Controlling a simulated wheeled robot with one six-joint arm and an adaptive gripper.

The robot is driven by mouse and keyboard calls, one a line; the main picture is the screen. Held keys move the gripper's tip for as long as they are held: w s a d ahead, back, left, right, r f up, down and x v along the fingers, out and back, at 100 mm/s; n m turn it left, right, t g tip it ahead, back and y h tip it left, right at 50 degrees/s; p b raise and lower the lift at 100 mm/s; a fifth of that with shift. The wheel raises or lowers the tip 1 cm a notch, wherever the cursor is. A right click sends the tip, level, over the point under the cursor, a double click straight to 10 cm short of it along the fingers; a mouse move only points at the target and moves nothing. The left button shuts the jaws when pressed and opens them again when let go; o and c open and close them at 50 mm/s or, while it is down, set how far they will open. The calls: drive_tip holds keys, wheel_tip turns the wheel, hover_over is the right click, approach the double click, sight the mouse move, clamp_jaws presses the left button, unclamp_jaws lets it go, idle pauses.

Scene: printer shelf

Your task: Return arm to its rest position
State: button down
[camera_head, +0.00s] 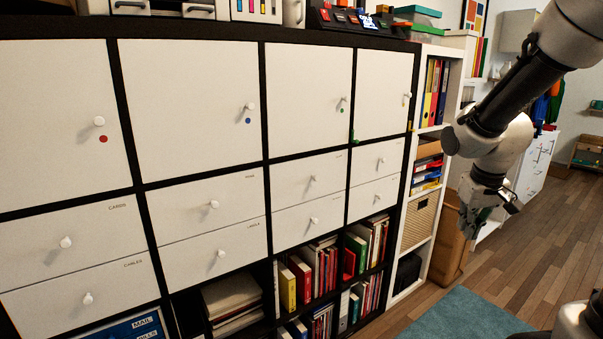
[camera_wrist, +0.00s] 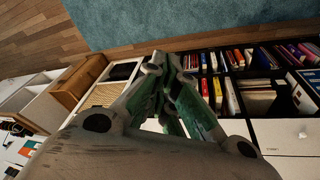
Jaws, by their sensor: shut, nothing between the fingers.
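My gripper (camera_head: 483,217) hangs at the lower end of my arm, on the right side of the head view, in front of the narrow white shelf. In the wrist view my gripper (camera_wrist: 168,60) shows its green-padded fingers meeting at the tips. It is shut with nothing between the fingers. It appears apart from the cabinet and the shelf. My arm comes in from the upper right of the head view and bends downward.
A large black-framed cabinet (camera_head: 264,100) with closed white doors and drawers fills the left and middle. Books stand in its lower cubbies. The white shelf (camera_head: 412,245) holds binders and a wicker basket (camera_head: 418,220). A teal rug (camera_head: 465,318) and open wooden floor (camera_head: 540,240) lie to the right.

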drive_tip(key=s+a+r, duration=0.1)
drive_tip(key=s+r, duration=0.3)
drive_tip(key=s, duration=0.5)
drive_tip(key=s+a+r+t+y, duration=0.1)
drive_tip(key=s+r, duration=0.4)
drive_tip(key=s, duration=0.4)
drive_tip(key=shift+a+r+m, duration=0.25)
drive_tip(key=shift+r+m, duration=0.05)
drive_tip(key=shift+m, duration=0.1)
drive_tip(key=shift+s, duration=0.1)
